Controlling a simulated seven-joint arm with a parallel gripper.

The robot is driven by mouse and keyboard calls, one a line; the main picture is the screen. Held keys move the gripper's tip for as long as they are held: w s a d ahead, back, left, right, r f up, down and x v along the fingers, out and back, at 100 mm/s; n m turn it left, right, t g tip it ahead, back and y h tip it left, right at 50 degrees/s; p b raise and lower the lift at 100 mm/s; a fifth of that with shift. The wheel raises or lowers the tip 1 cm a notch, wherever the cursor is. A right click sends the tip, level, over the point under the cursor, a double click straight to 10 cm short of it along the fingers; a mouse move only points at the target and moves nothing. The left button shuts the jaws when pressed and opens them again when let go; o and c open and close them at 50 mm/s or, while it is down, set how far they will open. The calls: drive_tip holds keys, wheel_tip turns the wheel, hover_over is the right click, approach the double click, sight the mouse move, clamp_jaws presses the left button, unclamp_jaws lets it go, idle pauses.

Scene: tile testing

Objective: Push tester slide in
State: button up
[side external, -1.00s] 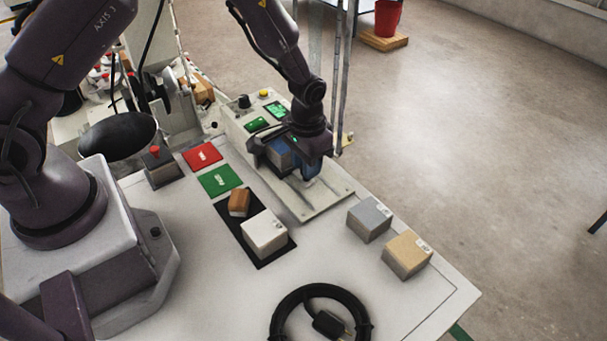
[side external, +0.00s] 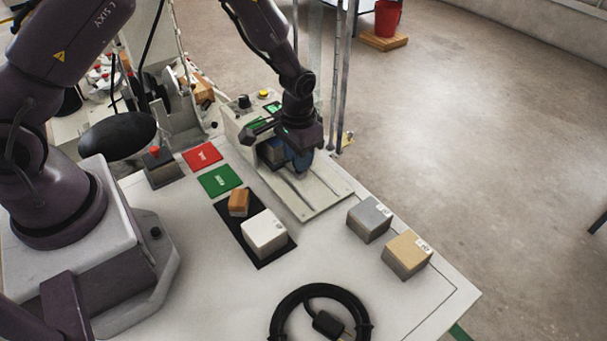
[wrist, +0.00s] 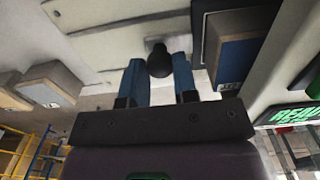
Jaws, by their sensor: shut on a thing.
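The tester (side external: 240,118) is a pale housing with green displays, a black knob and a yellow button on top. Its pale base plate with rails (side external: 315,195) extends toward the front right. My gripper (side external: 297,162) is low over the plate, close against the housing. In the wrist view, its blue fingers (wrist: 160,80) are shut on a black knob (wrist: 159,60), which I take to be the slide's handle. A block with a blue face (wrist: 238,62) sits beside the fingers, in a dark frame. In the side view, my gripper hides most of the slide and block.
A grey block (side external: 369,218) and a tan block (side external: 407,254) stand right of the plate. A white block (side external: 264,233) and a brown block (side external: 239,201) sit on a black mat. Red (side external: 202,155) and green (side external: 220,179) pads lie left. A coiled black cable (side external: 320,312) lies in front.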

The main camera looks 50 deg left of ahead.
drive_tip(key=shift+a, duration=2.15)
drive_tip(key=o, duration=0.6)
drive_tip(key=shift+r, duration=0.1)
drive_tip(key=shift+a+r, duration=0.1)
drive_tip(key=shift+r, duration=1.6)
drive_tip(key=shift+o, duration=0.7)
drive_tip(key=shift+r, duration=0.3)
drive_tip(key=shift+o, duration=0.2)
drive_tip(key=shift+r, duration=1)
drive_tip(key=shift+d, duration=0.2)
